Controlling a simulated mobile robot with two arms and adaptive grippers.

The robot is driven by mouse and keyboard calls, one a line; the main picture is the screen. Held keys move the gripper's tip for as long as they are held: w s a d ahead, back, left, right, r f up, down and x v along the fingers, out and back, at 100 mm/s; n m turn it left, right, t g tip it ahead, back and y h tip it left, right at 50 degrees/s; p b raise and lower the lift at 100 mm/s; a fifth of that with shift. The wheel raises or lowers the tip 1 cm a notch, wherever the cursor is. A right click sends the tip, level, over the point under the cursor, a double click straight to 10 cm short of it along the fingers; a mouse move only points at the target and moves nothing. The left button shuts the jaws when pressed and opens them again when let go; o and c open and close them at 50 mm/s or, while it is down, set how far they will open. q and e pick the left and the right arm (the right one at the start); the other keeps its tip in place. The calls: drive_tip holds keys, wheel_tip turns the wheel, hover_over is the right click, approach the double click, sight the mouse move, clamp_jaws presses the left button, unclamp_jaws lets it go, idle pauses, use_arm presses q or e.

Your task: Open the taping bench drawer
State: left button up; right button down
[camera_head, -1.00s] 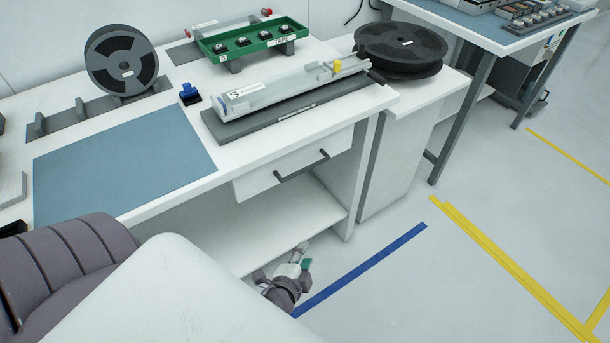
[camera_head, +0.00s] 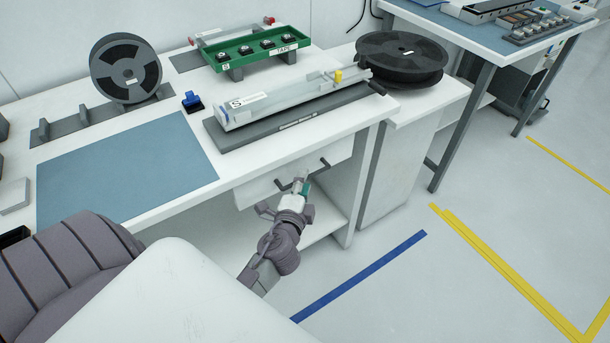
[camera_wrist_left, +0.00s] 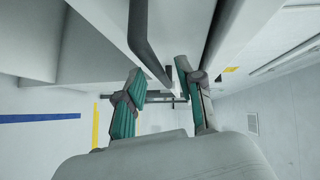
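The taping bench drawer (camera_head: 258,191) has a white front under the bench top and looks closed. Its dark bar handle (camera_head: 319,168) runs across the front; part of it is hidden behind my left gripper (camera_head: 303,184). In the left wrist view, the handle (camera_wrist_left: 144,42) reaches down toward the space between the fingers of my left gripper (camera_wrist_left: 160,88). The green-padded fingers are apart, one on each side of the bar's line. I cannot tell whether either touches the bar. My right gripper is not in view.
The white bench top holds a blue mat (camera_head: 125,165), a tape reel (camera_head: 125,68), a green tray (camera_head: 255,48) and a long grey fixture (camera_head: 290,105). A lower shelf (camera_head: 315,225) lies below the drawer. The floor in front, with a blue line (camera_head: 360,277), is clear.

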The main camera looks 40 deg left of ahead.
use_arm(q)
drive_tip(key=shift+x, duration=1.15)
clamp_jaws()
